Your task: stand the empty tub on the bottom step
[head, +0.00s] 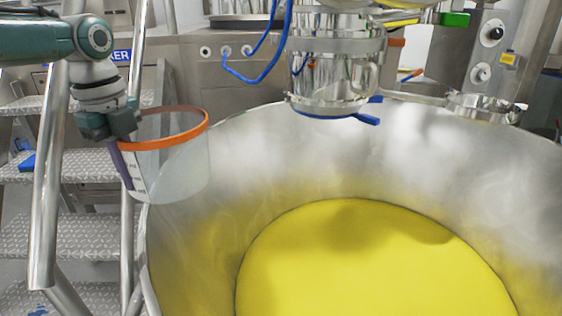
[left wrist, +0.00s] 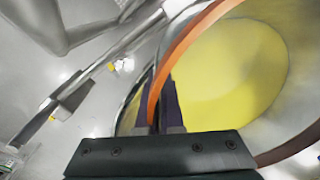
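The tub (head: 178,168) is clear, with an orange rim and dark markings on its side. It hangs nearly upright, slightly tilted, over the left rim of the big steel bowl in the head view. My left gripper (head: 124,150) is shut on its rim and wall at the left side. In the left wrist view the tub's orange rim (left wrist: 187,42) runs between the fingers (left wrist: 165,112); yellow shows through or beyond the tub. The lowest tread in view (head: 88,298) is at the lower left, partly behind rails and cut by the frame. My right gripper is not in view.
The steel bowl (head: 470,150) holds yellow material (head: 370,265) and fills the right. Metal handrails (head: 48,190) stand between the bowl and the higher treads (head: 75,236). A steel outlet (head: 335,80) with a blue lever hangs over the bowl. A blue object (head: 27,163) lies on an upper tread.

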